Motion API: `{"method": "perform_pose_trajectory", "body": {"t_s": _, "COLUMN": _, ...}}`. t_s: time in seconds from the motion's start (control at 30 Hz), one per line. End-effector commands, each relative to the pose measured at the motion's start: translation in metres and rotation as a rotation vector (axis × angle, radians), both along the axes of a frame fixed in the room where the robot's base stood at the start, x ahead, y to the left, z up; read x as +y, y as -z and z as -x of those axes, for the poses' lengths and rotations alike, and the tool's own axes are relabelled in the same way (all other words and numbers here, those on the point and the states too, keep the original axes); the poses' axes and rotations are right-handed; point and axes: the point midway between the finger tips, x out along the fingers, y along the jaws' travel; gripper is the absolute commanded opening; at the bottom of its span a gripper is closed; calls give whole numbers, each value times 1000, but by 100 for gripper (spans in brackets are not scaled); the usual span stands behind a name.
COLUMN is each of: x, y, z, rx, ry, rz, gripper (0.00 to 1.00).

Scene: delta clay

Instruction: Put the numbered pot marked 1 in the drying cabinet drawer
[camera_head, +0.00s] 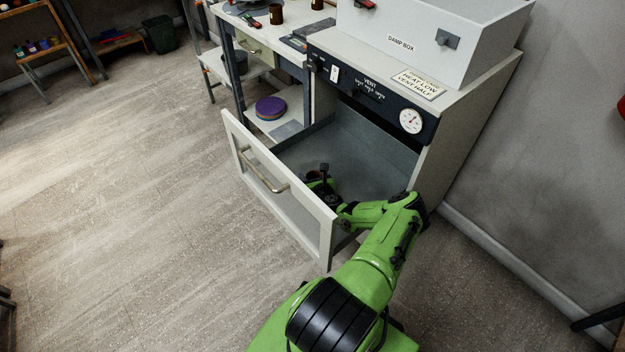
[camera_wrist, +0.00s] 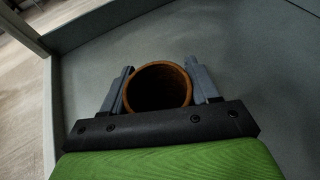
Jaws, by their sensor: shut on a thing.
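The drying cabinet (camera_head: 462,118) stands at the middle right of the head view, with its drawer (camera_head: 286,214) pulled open. My gripper (camera_head: 322,182) reaches down inside the drawer. In the wrist view my gripper (camera_wrist: 160,72) is shut on a round brown pot (camera_wrist: 161,92), one finger on each side of it. The pot's open, dark mouth faces the camera. Its number mark is not visible, and I cannot tell whether its base touches the drawer floor (camera_wrist: 245,60). In the head view the pot is mostly hidden by my gripper.
The drawer floor around the pot looks bare. The drawer's front panel, with its handle (camera_head: 262,174), stands left of my arm. A white damp box (camera_head: 428,38) sits on top of the cabinet. A table with brown pots (camera_head: 276,14) stands behind, and a purple disc (camera_head: 270,108) lies on its lower shelf.

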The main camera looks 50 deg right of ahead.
Motion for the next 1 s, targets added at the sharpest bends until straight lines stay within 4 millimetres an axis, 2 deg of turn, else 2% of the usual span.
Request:
{"method": "perform_pose_trajectory", "body": {"t_s": 0.27, "x": 0, "y": 2, "z": 0, "rx": 0, "ry": 0, "rz": 0, "gripper": 27}}
{"method": "perform_pose_trajectory", "body": {"t_s": 0.3, "x": 0, "y": 1, "z": 0, "rx": 0, "ry": 0, "rz": 0, "gripper": 66}}
{"method": "perform_pose_trajectory", "body": {"t_s": 0.43, "x": 0, "y": 1, "z": 0, "rx": 0, "ry": 0, "rz": 0, "gripper": 85}}
{"method": "perform_pose_trajectory", "body": {"t_s": 0.67, "x": 0, "y": 1, "z": 0, "rx": 0, "ry": 0, "rz": 0, "gripper": 85}}
{"method": "perform_pose_trajectory", "body": {"t_s": 0.77, "x": 0, "y": -6, "z": 2, "rx": 1, "ry": 0, "rz": -1, "gripper": 85}}
{"method": "perform_pose_trajectory", "body": {"t_s": 1.0, "x": 27, "y": -26, "z": 40, "rx": 0, "ry": 2, "rz": -5, "gripper": 85}}
